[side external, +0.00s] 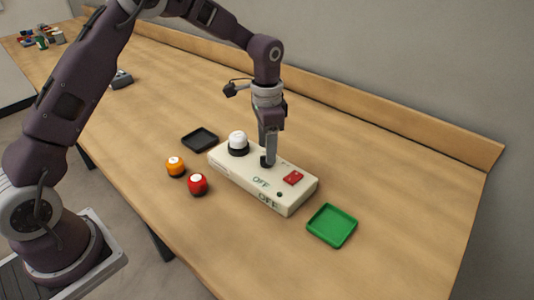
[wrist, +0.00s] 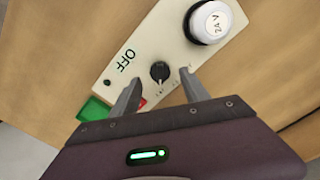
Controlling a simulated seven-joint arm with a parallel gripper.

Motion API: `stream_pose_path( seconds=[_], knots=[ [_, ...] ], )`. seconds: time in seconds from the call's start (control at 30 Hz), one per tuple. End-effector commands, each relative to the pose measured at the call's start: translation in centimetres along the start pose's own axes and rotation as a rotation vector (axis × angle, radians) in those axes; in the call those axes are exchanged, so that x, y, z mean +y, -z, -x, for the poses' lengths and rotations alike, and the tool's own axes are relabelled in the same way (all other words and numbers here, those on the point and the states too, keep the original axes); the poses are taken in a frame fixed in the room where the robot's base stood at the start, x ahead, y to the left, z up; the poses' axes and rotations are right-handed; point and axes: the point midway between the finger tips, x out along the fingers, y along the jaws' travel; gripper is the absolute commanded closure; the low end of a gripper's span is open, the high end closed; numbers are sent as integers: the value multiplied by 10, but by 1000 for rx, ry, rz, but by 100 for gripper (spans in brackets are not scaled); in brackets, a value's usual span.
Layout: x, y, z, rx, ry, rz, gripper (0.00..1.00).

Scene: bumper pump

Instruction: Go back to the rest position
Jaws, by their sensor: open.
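My gripper (side external: 267,158) is pointing down just above the middle of the cream control box (side external: 227,169). In the wrist view its two fingers (wrist: 162,92) are spread apart with nothing between them. A black knob (wrist: 160,71) on the box lies just beyond the fingertips. The box carries a white button marked 24 V (wrist: 212,22), which shows in the side view (side external: 238,140). It also has a red switch (side external: 293,177) and "OFF" lettering. In the side view the gripper hides the knob.
An orange button (side external: 175,166) and a red button (side external: 197,184) stand left of the box. A black tray (side external: 200,139) lies behind them, and a green tray (side external: 332,226) lies right of the box. The wooden table (side external: 400,190) is clear at the right, up to a raised back ledge (side external: 400,118).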

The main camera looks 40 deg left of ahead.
Motion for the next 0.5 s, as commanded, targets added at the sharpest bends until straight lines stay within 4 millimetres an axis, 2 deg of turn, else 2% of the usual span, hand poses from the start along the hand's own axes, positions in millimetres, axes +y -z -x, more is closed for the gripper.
stream_pose_path(
  seconds=[0.1, 0.2, 0.5],
  knots=[
    [-1, 1, 24, 3, 3, 0, 46],
    [0, 0, 36, 1, 1, 0, 46],
    [0, 0, 41, 0, 1, 0, 46]
  ],
)
